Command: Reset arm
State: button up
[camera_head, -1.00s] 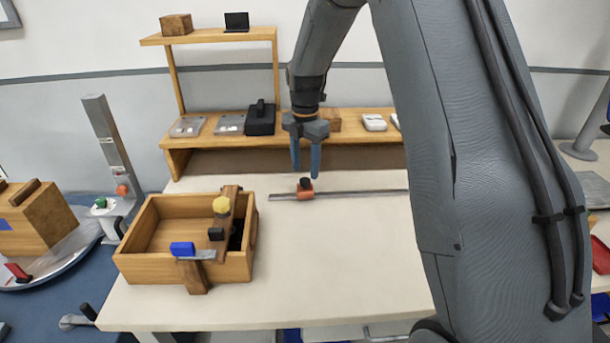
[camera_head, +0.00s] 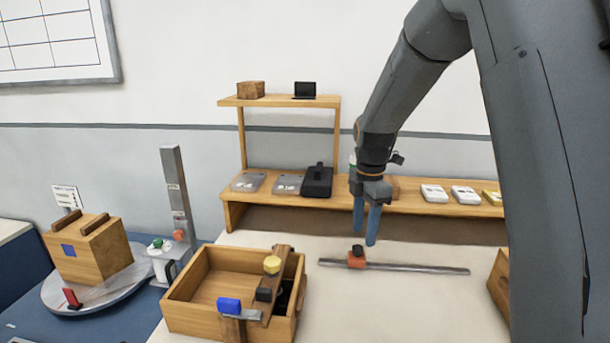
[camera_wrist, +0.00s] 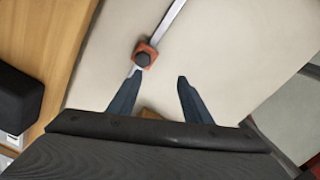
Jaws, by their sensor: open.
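My gripper (camera_head: 366,222) hangs from my arm above the white table, fingers pointing down, open with nothing between them. In the wrist view my gripper's two blue-grey fingers (camera_wrist: 156,92) stand apart. An orange slider block with a black knob (camera_head: 356,258) sits on a thin metal rail (camera_head: 420,268) on the table, just below the fingertips in the head view. In the wrist view the slider (camera_wrist: 145,54) lies beyond the left fingertip, with the rail (camera_wrist: 172,17) running up and right. I cannot tell the exact gap between finger and slider.
A wooden box (camera_head: 180,310) with a blue, a yellow and a black part on its bars stands at the front left. A wooden shelf (camera_head: 232,211) with several items lines the back. A turntable (camera_head: 60,296) bears a wooden block at far left. A wooden piece (camera_head: 498,275) is at right.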

jog(key=s+f+m, duration=0.2)
jog(key=s+m, duration=0.8)
jog(key=s, duration=0.2)
jog(key=s+f+m, duration=0.1)
jog(key=s+m, duration=1)
jog(key=s, duration=0.2)
jog(key=shift+f+t, duration=0.3)
jog(key=shift+f, duration=0.1)
jog(key=shift+w, duration=0.1)
